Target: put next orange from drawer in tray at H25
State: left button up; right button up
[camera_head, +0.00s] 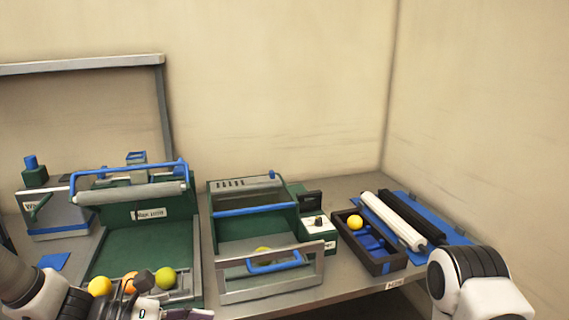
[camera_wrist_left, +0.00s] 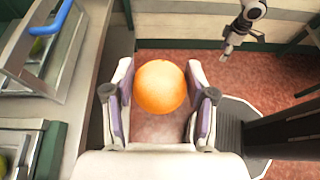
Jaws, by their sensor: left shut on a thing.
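My left gripper (camera_wrist_left: 160,100) is shut on an orange (camera_wrist_left: 158,87), held between its purple-padded fingers over the floor beside the table edge. In the head view my left gripper (camera_head: 190,314) is cut off at the bottom, and the held orange cannot be made out for sure. A dark tray (camera_head: 398,264) with blue inside holds a yellow fruit (camera_head: 355,222); a small label (camera_head: 393,284) below it is hard to read. The middle machine's drawer (camera_head: 236,283) stands out with a yellow-green fruit (camera_head: 263,254) partly hidden. What looks like my right gripper (camera_wrist_left: 232,42) is small in the wrist view.
Several fruits stand in a row at the left machine: a yellow one (camera_head: 99,286), an orange one (camera_head: 129,284) partly covered, and a green one (camera_head: 166,278). Rollers (camera_head: 393,220) on a blue mat (camera_head: 455,237) lie right of the tray. A blue handle (camera_head: 275,262) sticks up at the drawer.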

pick_arm(q)
jog(key=a+f+n+t+y, duration=0.1)
jog(key=a+f+n+t, duration=0.1)
jog(key=f, duration=0.5)
jog(key=a+f+n+t+y+b, duration=0.1)
jog(key=a+f+n+t, duration=0.1)
jog(key=f, duration=0.6)
jog(key=shift+w+a+t, duration=0.3)
jog(key=shift+a+t, duration=0.1)
jog(key=shift+a, duration=0.4)
